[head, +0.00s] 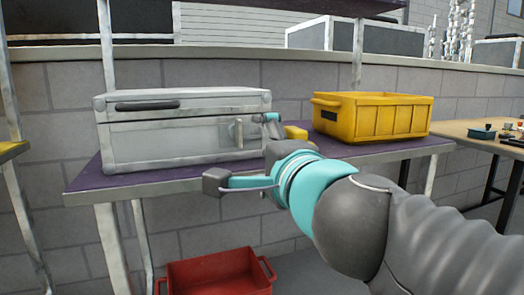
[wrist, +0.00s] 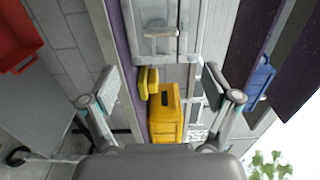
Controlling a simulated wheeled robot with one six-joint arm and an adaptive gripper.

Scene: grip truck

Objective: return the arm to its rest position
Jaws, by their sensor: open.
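My arm reaches in from the lower right of the head view, in front of a purple-topped table (head: 82,180). My gripper (head: 242,150) is open, in front of the right part of a grey metal cabinet (head: 185,150). In the wrist view my gripper (wrist: 160,74) has its two fingers spread wide with nothing held between them. A small yellow object (head: 296,132) on the table is partly hidden behind my gripper. It also shows in the wrist view (wrist: 148,82), beside the cabinet (wrist: 160,30).
A yellow crate (head: 372,115) stands on the table's right part. A red bin (head: 220,274) is on the floor below. A wooden table (head: 465,129) with small items is at the far right. A metal shelf upright (head: 110,45) and a block wall are close behind.

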